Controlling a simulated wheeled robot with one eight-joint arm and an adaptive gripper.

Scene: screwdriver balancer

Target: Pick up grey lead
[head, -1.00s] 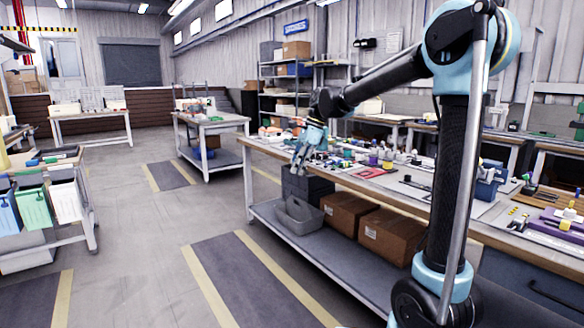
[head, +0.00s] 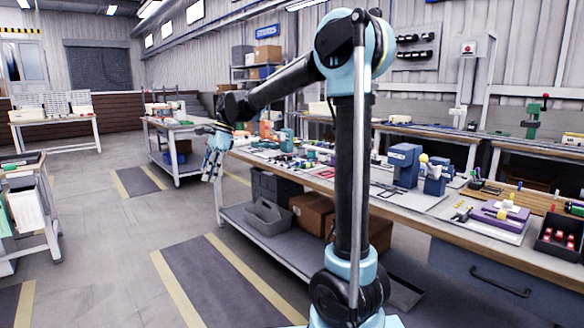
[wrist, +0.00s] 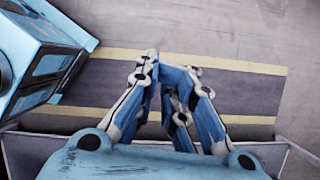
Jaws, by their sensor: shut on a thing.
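My gripper (head: 213,160) hangs fingers-down at the left end of the long workbench (head: 425,212), out over the aisle side in the head view. In the wrist view my gripper (wrist: 172,68) has its blue and white fingers drawn together. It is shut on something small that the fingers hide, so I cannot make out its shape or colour. I cannot pick out a grey lead for certain among the many small items on the bench top.
The bench carries a blue machine (head: 405,165), a purple block (head: 500,218) and a black tray of red parts (head: 558,240). Cardboard boxes (head: 312,211) and a grey tote (head: 268,221) sit on its lower shelf. The aisle floor (head: 130,235) at left is clear.

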